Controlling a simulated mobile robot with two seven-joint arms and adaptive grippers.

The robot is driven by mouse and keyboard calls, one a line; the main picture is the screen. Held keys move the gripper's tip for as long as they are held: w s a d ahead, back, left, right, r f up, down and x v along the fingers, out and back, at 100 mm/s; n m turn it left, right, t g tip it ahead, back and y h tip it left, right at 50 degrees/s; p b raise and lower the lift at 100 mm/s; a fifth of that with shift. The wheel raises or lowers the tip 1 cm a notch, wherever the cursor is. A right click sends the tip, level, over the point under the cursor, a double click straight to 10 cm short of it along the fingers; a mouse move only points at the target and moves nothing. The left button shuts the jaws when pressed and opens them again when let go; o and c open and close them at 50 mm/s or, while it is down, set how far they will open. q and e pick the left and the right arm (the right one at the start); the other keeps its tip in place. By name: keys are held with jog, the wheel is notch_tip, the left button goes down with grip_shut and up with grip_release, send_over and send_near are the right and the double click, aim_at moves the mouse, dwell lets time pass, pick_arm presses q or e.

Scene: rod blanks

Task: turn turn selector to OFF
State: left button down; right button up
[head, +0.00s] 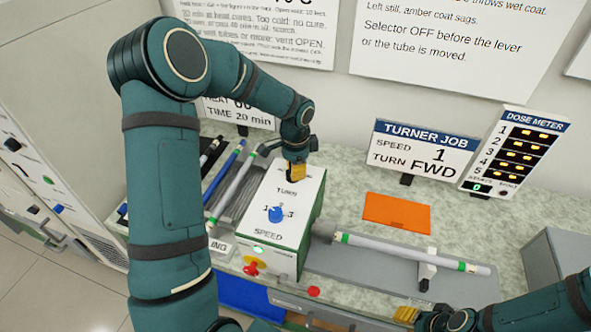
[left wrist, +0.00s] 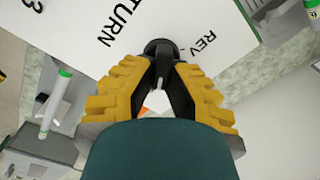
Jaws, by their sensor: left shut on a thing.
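The turner box (head: 312,190) is white on top with green sides. Its top carries the word TURN near the far end and a blue SPEED knob (head: 277,213) nearer me. My left gripper (head: 297,172) reaches down onto the TURN end and hides the turn selector in the head view. In the left wrist view the turn selector (left wrist: 160,47) is a black knob between the yellow-padded fingers of my left gripper (left wrist: 160,75), which are closed on it. REV is printed beside it; the OFF mark is hidden. My right gripper (head: 425,318) is low at the right, its fingers unclear.
A white tube (head: 410,250) with green bands extends right from the box, over a support (head: 427,268). An orange sheet (head: 397,212) lies behind it. The job card (head: 423,150) reads speed 1, turn FWD.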

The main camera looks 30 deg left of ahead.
pick_arm(q)
jog(key=shift+f+n+b, duration=0.15)
jog(key=shift+n+b, duration=0.4)
jog(key=shift+n, duration=0.65)
jog(key=n, duration=0.2)
jog(key=shift+a+n+b, duration=0.1)
jog(key=shift+n+b, duration=0.3)
jog(key=n, duration=0.3)
jog(key=shift+a+b, duration=0.1)
jog(key=shift+b, duration=0.2)
jog(key=shift+a+n, duration=0.1)
jog(key=shift+n, duration=1.4)
jog(key=c, duration=1)
grip_release()
jog(key=shift+w, duration=0.1)
